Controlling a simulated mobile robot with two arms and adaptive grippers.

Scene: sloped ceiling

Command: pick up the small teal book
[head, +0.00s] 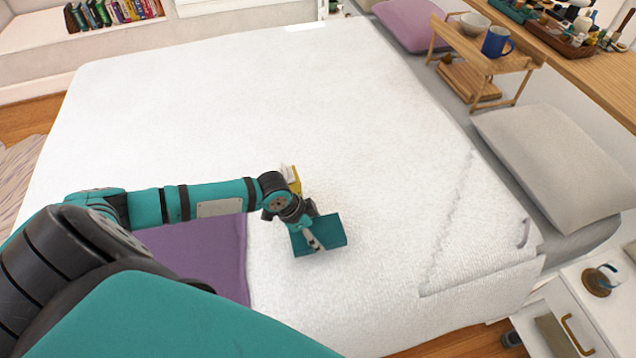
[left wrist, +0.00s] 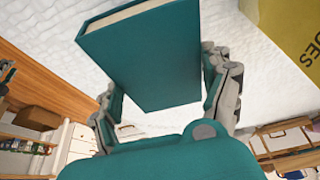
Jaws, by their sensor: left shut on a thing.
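The small teal book (head: 327,231) is at my left gripper (head: 311,236), over the white bed in the head view. In the left wrist view the teal book (left wrist: 150,55) fills the space between the two fingers of my left gripper (left wrist: 165,90), which are shut on its sides. Its pale page edge shows at the upper left. I cannot tell how far the book is above the bed. My right gripper is not in view.
A yellow book (head: 292,178) lies on the bed (head: 220,90) just behind the gripper. A purple cloth (head: 205,255) lies under my arm. A grey pillow (head: 548,165) and a wooden tray table (head: 487,62) with a blue mug (head: 496,42) are at the right.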

